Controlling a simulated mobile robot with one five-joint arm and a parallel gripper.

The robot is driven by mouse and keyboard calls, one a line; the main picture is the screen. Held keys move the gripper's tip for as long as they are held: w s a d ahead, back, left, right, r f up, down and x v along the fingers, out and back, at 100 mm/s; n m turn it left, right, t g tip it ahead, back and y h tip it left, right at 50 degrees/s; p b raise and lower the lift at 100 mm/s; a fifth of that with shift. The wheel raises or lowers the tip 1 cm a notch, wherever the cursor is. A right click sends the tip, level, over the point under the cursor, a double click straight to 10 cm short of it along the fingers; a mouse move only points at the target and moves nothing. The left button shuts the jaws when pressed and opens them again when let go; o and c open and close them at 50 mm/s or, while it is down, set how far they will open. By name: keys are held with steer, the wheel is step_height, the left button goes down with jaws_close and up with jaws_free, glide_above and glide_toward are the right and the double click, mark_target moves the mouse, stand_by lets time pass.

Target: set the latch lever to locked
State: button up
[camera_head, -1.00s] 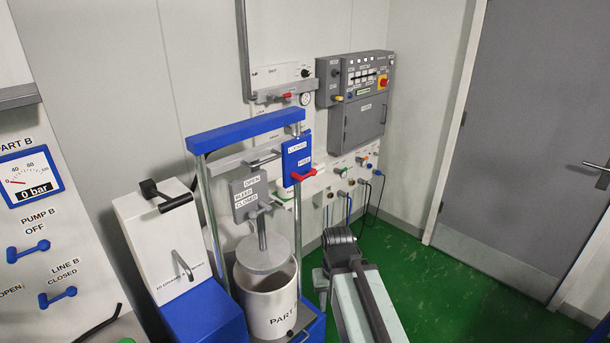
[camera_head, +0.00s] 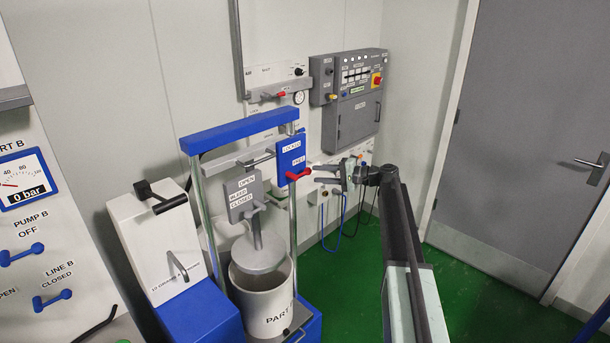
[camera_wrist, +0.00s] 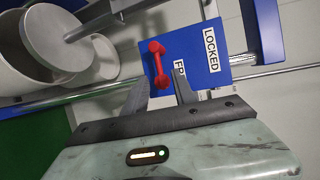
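The latch lever (camera_head: 298,175) is a small red bar on a blue plate (camera_head: 290,155) marked LOCKED above and FREE below. It lies at the lower edge of the plate, beside the FREE label. In the wrist view the red lever (camera_wrist: 157,62) stands in front of the blue plate (camera_wrist: 207,45), and the FREE label is partly hidden by a finger. My gripper (camera_head: 319,174) is just right of the lever. Its dark fingers are open in the wrist view (camera_wrist: 160,77), one on each side of the lever's near end; I cannot tell whether either touches it.
A white drum (camera_head: 262,305) stands under a round grey plate on a rod, inside a blue-topped frame (camera_head: 240,130). A grey OPEN/CLOSED plate (camera_head: 243,195) is left of the latch. A grey control cabinet (camera_head: 350,105) is behind. Green floor (camera_head: 475,300) is clear at right.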

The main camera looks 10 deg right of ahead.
mark_target(304, 173)
steer(key=b+x, duration=0.1)
steer(key=x, duration=0.6)
steer(key=shift+a+f, duration=0.1)
steer(key=shift+a, duration=0.05)
jaws_close()
steer(key=shift+w, duration=0.1)
stand_by(0.9)
